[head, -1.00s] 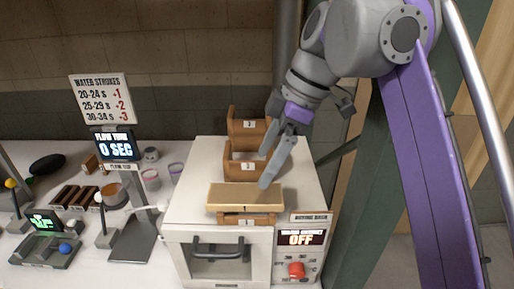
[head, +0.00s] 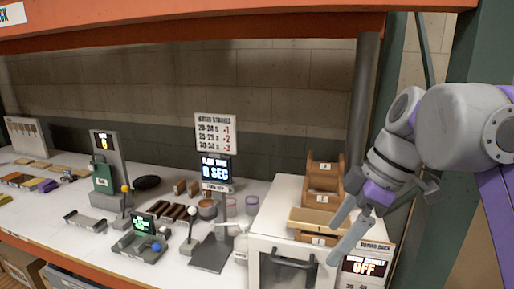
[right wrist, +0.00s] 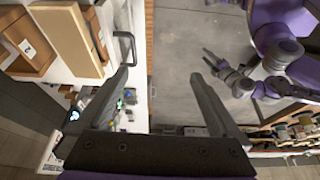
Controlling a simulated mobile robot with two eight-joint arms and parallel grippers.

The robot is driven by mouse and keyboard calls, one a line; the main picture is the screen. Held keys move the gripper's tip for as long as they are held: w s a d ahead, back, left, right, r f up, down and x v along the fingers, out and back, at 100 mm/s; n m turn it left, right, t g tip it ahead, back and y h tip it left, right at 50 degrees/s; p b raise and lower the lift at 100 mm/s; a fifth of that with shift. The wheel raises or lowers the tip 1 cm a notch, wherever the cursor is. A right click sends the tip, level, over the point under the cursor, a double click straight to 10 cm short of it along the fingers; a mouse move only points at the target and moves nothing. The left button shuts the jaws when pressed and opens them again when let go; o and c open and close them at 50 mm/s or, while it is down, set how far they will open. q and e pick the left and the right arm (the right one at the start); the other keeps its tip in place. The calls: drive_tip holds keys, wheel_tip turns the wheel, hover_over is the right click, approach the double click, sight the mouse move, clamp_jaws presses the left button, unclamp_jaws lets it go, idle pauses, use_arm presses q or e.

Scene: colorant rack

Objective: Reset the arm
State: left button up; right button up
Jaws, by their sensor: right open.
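My right gripper (head: 334,243) is open and empty, in front of the white drying box (head: 262,245) at its right side. In the right wrist view its two fingers (right wrist: 160,75) are wide apart with nothing between them. My left arm is out of the head view. In the right wrist view its small grey gripper (right wrist: 210,60) shows at the upper right, too small to tell whether it is open.
Numbered wooden trays (head: 324,183) stand on the drying box, with a tan block (head: 318,217) at the front. The drying sign (head: 363,266) reads OFF. A flow timer (head: 215,168) reads 0 SEC. An orange shelf beam (head: 200,25) crosses above the counter.

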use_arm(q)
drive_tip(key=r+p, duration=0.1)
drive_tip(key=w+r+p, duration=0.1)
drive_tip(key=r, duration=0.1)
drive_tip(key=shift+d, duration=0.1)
use_arm(e)
drive_tip(key=s+d+f+m+t+h, duration=0.1)
drive_tip(key=s+f+m, duration=0.3)
drive_tip(key=f, duration=0.7)
drive_tip(key=s+d+f+m+t+h, duration=0.1)
drive_tip(key=s+f+m, duration=0.3)
drive_tip(key=f, duration=0.8)
drive_tip(key=s+d+f+m+t+h, duration=0.1)
drive_tip(key=s+f+m, duration=0.3)
drive_tip(key=f, duration=0.7)
drive_tip(key=shift+d+f+m+t+h, duration=0.15)
drive_tip(key=shift+d+m+t+h, duration=0.3)
drive_tip(key=shift+m, duration=0.65)
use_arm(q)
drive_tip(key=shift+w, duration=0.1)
